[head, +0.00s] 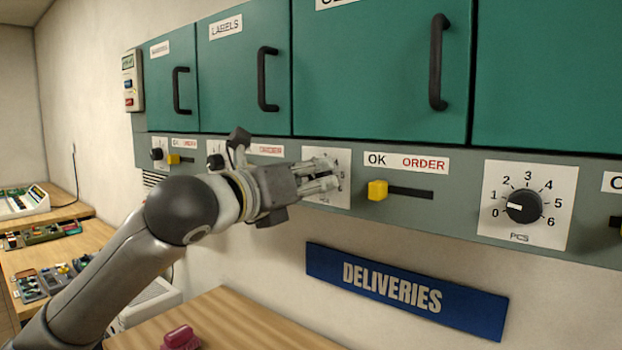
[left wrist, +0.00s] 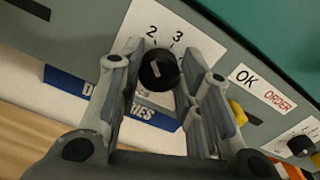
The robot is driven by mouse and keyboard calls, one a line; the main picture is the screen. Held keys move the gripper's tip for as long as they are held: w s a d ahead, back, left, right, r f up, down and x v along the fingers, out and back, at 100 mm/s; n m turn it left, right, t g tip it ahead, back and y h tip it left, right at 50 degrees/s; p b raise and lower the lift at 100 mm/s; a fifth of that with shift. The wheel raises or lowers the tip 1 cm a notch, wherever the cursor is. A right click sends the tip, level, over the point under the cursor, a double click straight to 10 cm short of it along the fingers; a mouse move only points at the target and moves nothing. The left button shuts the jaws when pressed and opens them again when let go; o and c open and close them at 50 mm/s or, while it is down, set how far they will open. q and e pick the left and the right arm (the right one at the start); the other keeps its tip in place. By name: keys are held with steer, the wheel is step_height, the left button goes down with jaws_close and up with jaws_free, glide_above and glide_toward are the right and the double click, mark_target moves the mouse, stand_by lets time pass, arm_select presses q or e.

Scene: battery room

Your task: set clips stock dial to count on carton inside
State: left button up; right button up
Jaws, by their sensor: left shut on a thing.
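My left gripper (head: 332,180) is at a dial plate (head: 341,160) on the grey strip under the third green door (head: 370,70). That door's label (head: 337,3) is cut off at the top edge. In the left wrist view my left gripper (left wrist: 168,95) has its fingers around the black dial knob (left wrist: 158,70), shut on it. A white mark shows on the knob. The figures 2 and 3 are readable above it; fingers hide others, and I cannot tell the set number. The door is shut and no carton is in view. My right gripper is not in view.
Beside the dial, a yellow slider (head: 377,190) sits at the OK end. Another dial (head: 523,206) at right points to 0. A blue DELIVERIES sign (head: 405,291) hangs below. A wooden table (head: 240,322) holds a red object (head: 181,337). Black handles (head: 438,62) stick out.

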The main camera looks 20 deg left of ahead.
arm_select(q)
steer(key=m+b, duration=0.3)
steer(key=m, duration=0.8)
steer(key=m+b, duration=0.2)
steer(key=m, duration=0.9)
steer(key=m+b, duration=0.3)
steer(key=m, duration=0.8)
steer(key=shift+d+f+m+b, duration=0.15)
steer(key=shift+f+m+b, duration=0.15)
steer(key=shift+f+b, duration=0.1)
stand_by(0.4)
steer(key=o, duration=1)
steer(key=shift+s, duration=0.1)
